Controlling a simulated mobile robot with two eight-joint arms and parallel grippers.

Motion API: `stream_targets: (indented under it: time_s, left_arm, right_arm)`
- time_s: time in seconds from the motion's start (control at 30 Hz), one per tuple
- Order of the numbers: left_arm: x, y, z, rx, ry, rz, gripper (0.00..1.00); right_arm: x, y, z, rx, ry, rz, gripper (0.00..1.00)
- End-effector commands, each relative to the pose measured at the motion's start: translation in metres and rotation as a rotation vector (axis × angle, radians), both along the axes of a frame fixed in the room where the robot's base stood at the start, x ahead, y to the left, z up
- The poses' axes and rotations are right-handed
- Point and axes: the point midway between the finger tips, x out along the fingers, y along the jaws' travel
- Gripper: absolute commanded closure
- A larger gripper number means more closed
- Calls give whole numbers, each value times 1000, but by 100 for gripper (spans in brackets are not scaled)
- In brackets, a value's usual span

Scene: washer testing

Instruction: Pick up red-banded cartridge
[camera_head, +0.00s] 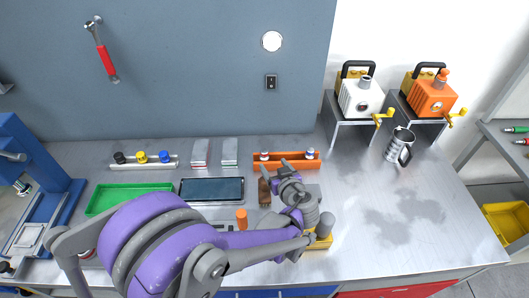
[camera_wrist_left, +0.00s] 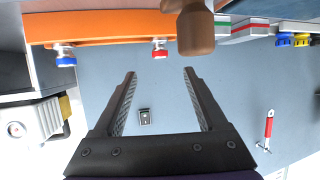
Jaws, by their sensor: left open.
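The red-banded cartridge (camera_wrist_left: 160,48) sticks out from the orange rack (camera_wrist_left: 110,27) in the left wrist view, which looks upside down. In the head view it stands at the left end of the rack (camera_head: 290,164), as a small pale top (camera_head: 264,155). A blue-banded cartridge (camera_wrist_left: 65,55) sits at the rack's other end, also seen in the head view (camera_head: 310,152). My left gripper (camera_head: 276,168) is open and empty just in front of the rack. In the wrist view, the red-banded cartridge lies just beyond the gap between its fingertips (camera_wrist_left: 159,70). My right gripper is out of view.
A brown wooden-looking object (camera_head: 264,192) stands close by my left gripper and looms near in the wrist view (camera_wrist_left: 195,30). A dark tray (camera_head: 211,190) and a green tray (camera_head: 128,198) lie to the left. A metal jug (camera_head: 399,147) stands right; the bench there is mostly clear.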

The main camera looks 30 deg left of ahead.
Motion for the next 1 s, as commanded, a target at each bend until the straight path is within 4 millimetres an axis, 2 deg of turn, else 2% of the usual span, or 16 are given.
stream_targets:
  time_s: [0.1,0.37,0.63,0.93,0.97,1.0]
  left_arm:
    - [13,14,-8,0,0,3,25]
    - [27,29,-16,1,1,2,25]
    - [52,55,-29,1,1,2,25]
    - [57,59,-32,1,1,0,25]
    - [57,59,-32,1,1,0,27]
    - [57,59,-32,1,1,0,34]
  right_arm:
    - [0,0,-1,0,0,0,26]
    - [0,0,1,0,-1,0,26]
    - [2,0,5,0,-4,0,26]
    - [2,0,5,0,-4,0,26]
    - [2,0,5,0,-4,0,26]
    - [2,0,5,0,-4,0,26]
